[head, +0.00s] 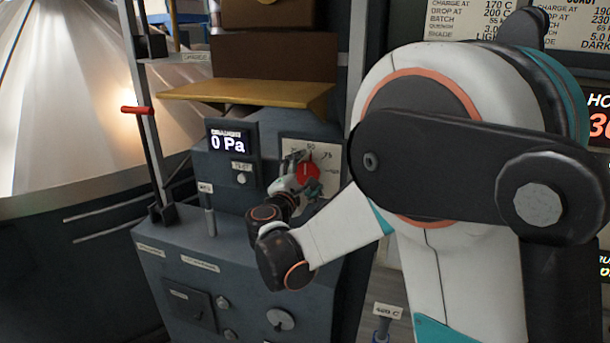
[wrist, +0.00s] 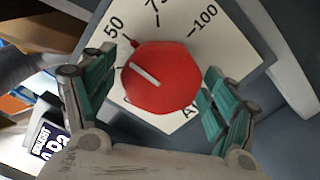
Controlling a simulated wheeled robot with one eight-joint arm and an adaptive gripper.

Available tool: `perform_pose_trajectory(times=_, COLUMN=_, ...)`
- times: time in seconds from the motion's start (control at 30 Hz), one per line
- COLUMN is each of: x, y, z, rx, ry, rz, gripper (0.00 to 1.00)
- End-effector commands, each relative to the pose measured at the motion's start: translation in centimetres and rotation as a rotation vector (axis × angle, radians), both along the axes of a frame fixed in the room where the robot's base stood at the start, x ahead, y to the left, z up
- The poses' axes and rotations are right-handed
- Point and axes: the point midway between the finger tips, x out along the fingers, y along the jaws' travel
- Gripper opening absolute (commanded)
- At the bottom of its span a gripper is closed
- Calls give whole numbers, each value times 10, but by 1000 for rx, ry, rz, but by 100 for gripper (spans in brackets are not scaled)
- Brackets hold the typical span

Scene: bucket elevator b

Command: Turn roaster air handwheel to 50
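The red roaster air handwheel (wrist: 160,77) sits on a white dial plate (wrist: 184,30) marked 50, 75 and 100. Its white line slants to the upper left, and a small red tip shows at its rim by the 50 mark. My gripper (wrist: 160,66) is open, its teal fingers on the left and right of the handwheel. Whether either finger touches the rim cannot be told. In the head view, the handwheel (head: 308,173) shows partly behind my gripper (head: 292,178), and the plate (head: 326,152) is partly hidden. The lower left dial marks are covered by my left finger.
A display (head: 229,142) reading 0 Pa is left of the dial. A yellowish shelf (head: 245,92) juts out above it. A lever (head: 208,212) and several knobs (head: 281,319) are on the cabinet below. A red-handled lever (head: 137,110) stands further left.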

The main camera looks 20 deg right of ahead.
Motion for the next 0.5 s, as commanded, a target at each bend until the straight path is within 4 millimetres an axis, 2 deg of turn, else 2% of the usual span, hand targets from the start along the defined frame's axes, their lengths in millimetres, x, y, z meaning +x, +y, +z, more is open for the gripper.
perform_pose_trajectory(times=0.27, x=-3, y=2, z=0, rx=0, ry=0, rz=0, gripper=79)
perform_pose_trajectory(times=0.37, x=-12, y=8, z=0, rx=0, ry=0, rz=1, gripper=79)
perform_pose_trajectory(times=0.5, x=-33, y=23, z=-1, rx=0, ry=0, rz=4, gripper=79)
